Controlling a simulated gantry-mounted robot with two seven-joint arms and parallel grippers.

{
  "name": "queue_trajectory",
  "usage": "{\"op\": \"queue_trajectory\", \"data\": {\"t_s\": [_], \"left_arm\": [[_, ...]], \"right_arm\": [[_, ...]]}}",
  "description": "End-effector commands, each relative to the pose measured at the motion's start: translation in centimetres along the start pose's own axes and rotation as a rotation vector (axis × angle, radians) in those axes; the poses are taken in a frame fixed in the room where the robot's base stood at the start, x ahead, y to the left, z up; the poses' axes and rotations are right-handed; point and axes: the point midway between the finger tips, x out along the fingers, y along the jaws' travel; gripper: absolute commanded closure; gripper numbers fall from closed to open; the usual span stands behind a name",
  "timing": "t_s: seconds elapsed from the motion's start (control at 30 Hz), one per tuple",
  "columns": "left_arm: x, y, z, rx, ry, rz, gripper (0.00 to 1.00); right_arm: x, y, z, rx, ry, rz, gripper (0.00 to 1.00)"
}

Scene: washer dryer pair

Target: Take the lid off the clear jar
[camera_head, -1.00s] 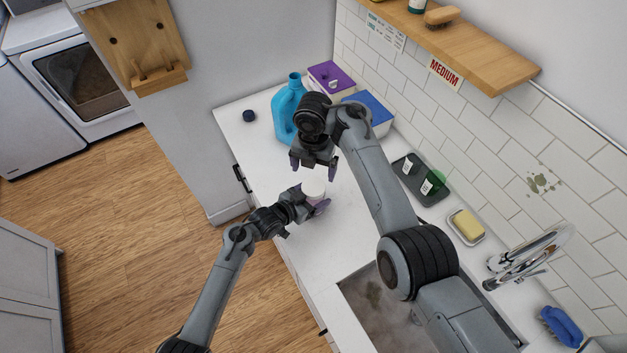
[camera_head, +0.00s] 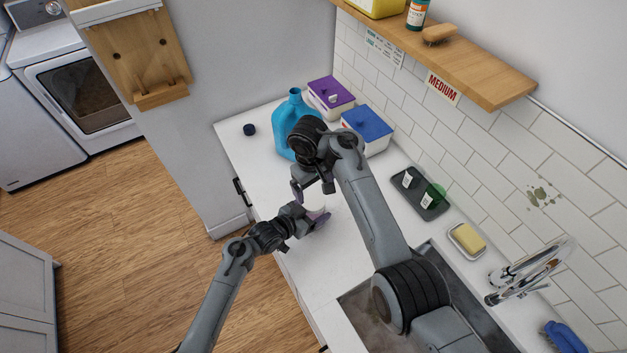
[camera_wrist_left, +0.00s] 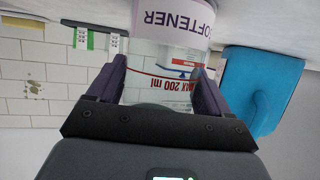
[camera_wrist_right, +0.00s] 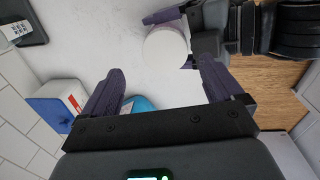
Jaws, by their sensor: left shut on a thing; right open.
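The clear jar shows in the left wrist view (camera_wrist_left: 165,60), upside down, with a SOFTENER label and a red MAX 200 ml line. My left gripper (camera_wrist_left: 160,85) has one finger on each side of the jar and is shut on it. In the head view the jar (camera_head: 314,203) is mostly hidden by my grippers. Its round white lid (camera_wrist_right: 166,50) shows from above in the right wrist view. My right gripper (camera_wrist_right: 160,72) is open and empty, the lid just beyond its fingertips. In the head view my right gripper (camera_head: 312,190) is directly above the jar.
A blue jug (camera_head: 285,135), a purple-lidded box (camera_head: 330,96) and a blue-lidded box (camera_head: 368,125) stand behind on the counter (camera_head: 330,270). A dark cap (camera_head: 249,129) lies far left. A dark tray (camera_head: 415,195) and a soap dish (camera_head: 466,240) lie to the right.

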Motion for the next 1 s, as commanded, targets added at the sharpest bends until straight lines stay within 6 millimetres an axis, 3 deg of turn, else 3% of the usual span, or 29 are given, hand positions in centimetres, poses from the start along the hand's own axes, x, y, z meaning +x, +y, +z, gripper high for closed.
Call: {"op": "queue_trajectory", "data": {"t_s": [0.2,0.5,0.77,1.0], "left_arm": [[0.0,0.0,0.0,0.0,-0.001,0.0,1.0],[0.0,0.0,0.0,0.0,-0.001,0.0,1.0],[0.0,0.0,0.0,0.0,-0.001,-0.001,1.0],[0.0,0.0,0.0,0.0,-0.001,-0.001,1.0]], "right_arm": [[-0.6,0.0,-0.3,0.612,-0.006,-0.033,0.06],[-1.2,0.1,-0.4,1.146,-0.027,-0.066,0.06],[-0.3,0.1,-0.4,1.284,-0.038,-0.073,0.06],[2.7,-0.2,-0.5,1.287,-0.038,-0.072,0.06]]}}
